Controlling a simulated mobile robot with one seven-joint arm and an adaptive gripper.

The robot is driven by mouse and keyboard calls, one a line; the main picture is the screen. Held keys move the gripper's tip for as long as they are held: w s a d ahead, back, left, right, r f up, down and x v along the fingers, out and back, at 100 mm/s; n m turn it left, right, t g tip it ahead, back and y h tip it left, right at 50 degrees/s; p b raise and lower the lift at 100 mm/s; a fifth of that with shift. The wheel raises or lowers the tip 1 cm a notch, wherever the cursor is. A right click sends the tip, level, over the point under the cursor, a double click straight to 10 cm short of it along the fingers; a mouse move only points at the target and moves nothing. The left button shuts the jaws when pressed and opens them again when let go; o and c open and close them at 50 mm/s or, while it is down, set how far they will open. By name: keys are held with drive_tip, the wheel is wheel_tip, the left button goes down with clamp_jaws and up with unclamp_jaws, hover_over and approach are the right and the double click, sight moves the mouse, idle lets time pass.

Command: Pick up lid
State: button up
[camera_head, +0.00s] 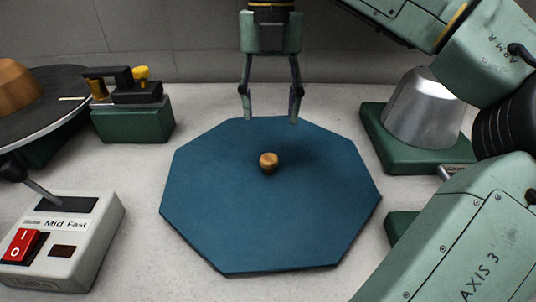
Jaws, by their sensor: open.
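The lid (265,215) is a flat, dark blue, eight-sided plate with a small round tan knob (268,162) near its middle. It lies on the light grey surface, and what is under it is hidden. My gripper (270,120) is open and empty, pointing down, with its two fingers apart. It appears above the far part of the lid, behind the knob in the picture. Nothing is between the fingers, and the knob shows clear of them. The exact height of the fingertips above the lid cannot be told.
A white control box (85,235) with a red switch stands at the front left. A green clamp block (132,120) and a dark round disc (40,110) with an orange-brown form are at the left. A silver cone on a green base (422,110) stands at the right.

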sight(269, 157)
drive_tip(key=f, duration=0.2)
drive_tip(key=s+f, duration=0.1)
drive_tip(key=f, duration=0.1)
drive_tip(key=shift+d, duration=0.15)
drive_tip(key=f, duration=0.4)
drive_tip(key=s+f+p, duration=0.1)
drive_tip(key=f, duration=0.1)
drive_tip(key=shift+s+a+f, duration=0.1)
drive_tip(key=shift+a, duration=0.15)
clamp_jaws()
